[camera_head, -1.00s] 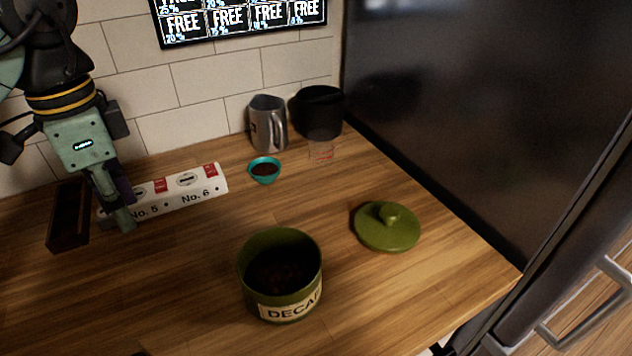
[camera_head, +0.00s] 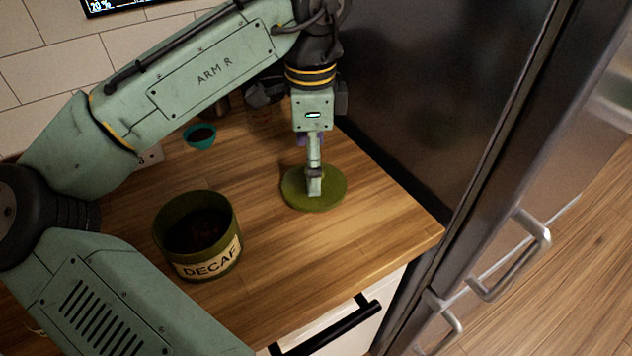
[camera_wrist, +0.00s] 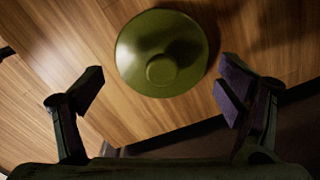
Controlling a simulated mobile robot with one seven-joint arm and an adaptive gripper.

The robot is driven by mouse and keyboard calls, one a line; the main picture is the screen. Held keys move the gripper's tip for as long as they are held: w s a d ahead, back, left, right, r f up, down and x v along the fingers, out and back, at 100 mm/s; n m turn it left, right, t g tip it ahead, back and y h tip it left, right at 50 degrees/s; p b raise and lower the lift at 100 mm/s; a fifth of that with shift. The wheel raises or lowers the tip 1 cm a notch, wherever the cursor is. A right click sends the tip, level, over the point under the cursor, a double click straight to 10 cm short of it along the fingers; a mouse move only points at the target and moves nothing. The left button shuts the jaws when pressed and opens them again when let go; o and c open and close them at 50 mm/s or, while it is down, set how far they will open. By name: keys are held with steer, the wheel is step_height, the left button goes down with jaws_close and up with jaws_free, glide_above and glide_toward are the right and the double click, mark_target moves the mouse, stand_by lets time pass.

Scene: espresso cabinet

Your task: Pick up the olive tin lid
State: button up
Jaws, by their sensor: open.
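The olive tin lid (camera_head: 331,190) is a round green disc lying flat on the wooden counter, right of the open olive tin labelled DECAF (camera_head: 208,268). In the wrist view the lid (camera_wrist: 137,55) shows with its round knob, ahead of and between the fingers. The exact height above the lid is hard to tell.
The tin holds dark contents. A small teal cup (camera_head: 200,140) stands at the back. The counter's front edge (camera_head: 350,277) lies near, with bare wood between tin and lid.

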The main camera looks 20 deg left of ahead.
mark_target(333, 182)
steer(key=shift+o, duration=1.1)
steer(key=shift+w+d+f+p, duration=0.15)
steer(key=shift+f+p, duration=0.15)
steer(key=shift+f, duration=0.85)
steer(key=shift+w+d+f+p, duration=0.15)
steer(key=shift+f+p, duration=0.1)
steer(key=shift+f, duration=0.9)
steer(key=shift+c, duration=0.6)
steer(key=c, duration=0.5)
